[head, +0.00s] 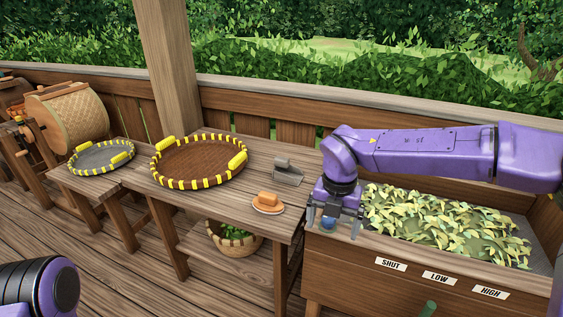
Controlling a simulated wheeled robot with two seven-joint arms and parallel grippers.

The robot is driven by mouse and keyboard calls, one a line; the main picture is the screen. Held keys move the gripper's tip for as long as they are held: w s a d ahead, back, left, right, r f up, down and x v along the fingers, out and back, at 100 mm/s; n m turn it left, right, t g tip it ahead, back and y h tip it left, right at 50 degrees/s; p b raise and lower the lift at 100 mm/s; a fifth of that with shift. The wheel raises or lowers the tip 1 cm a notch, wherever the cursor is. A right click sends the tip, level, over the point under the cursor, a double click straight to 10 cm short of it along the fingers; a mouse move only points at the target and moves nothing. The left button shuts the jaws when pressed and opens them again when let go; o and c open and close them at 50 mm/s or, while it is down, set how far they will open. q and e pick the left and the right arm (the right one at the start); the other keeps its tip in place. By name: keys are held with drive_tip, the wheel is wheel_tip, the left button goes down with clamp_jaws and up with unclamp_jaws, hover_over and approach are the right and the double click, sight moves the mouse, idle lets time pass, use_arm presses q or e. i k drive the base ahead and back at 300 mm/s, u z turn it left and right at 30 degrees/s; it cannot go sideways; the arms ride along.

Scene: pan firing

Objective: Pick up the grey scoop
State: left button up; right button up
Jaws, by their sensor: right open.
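The grey scoop (288,174) lies on the right part of the wooden table, near its back right edge. My right gripper (334,226) points down over the left front corner of the leaf-filled trough. It is open, to the right of the scoop and nearer the camera, and apart from it. A small blue round thing shows between its fingers; I cannot tell what it is. Of my left arm, only a purple and black part shows at the bottom left; its gripper is out of view.
An orange-brown block on a small plate (267,208) lies in front of the scoop. A brown yellow-edged tray (156,173) is on the table's left; a grey one (75,168) is beyond. The trough (345,243) holds green leaves. A leaf basket (240,248) sits below.

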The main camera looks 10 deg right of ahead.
sight(283, 171)
drive_tip(key=i, duration=1.5)
